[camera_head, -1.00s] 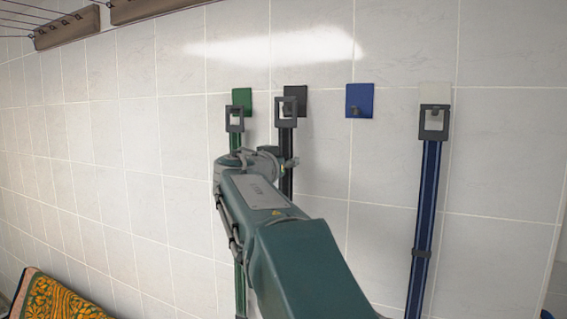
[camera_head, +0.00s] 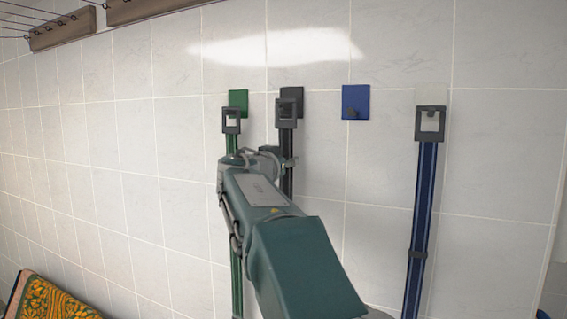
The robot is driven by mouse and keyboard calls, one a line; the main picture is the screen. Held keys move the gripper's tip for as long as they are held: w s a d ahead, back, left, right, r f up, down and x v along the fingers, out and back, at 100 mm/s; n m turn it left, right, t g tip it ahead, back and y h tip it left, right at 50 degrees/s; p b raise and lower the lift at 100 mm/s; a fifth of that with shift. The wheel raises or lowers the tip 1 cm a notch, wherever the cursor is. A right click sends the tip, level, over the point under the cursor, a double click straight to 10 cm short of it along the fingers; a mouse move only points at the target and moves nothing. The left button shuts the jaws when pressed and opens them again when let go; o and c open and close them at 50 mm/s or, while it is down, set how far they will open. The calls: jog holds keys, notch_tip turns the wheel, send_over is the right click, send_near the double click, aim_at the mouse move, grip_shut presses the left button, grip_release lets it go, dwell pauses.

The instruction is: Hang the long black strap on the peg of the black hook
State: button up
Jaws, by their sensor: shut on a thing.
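The long black strap (camera_head: 287,138) hangs upright with its square buckle (camera_head: 277,112) overlapping the lower part of the black hook (camera_head: 291,92). The hook's peg is not clearly visible, so I cannot tell whether it passes through the buckle. My gripper (camera_head: 273,151) is at the strap just below the buckle, shut on the strap. My own wrist and forearm hide most of the gripper and the lower strap.
A green strap (camera_head: 237,265) with its buckle hangs at the green hook (camera_head: 238,99) close on the left. The blue hook (camera_head: 356,97) is bare. A blue strap (camera_head: 423,195) hangs at a whitish hook (camera_head: 431,96) on the right. A patterned towel (camera_head: 50,300) is low left.

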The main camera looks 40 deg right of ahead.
jog(key=shift+f, duration=0.1)
jog(key=shift+f, duration=0.65)
jog(key=o, duration=1.1)
jog(key=shift+o, duration=0.2)
jog(key=shift+o, duration=0.9)
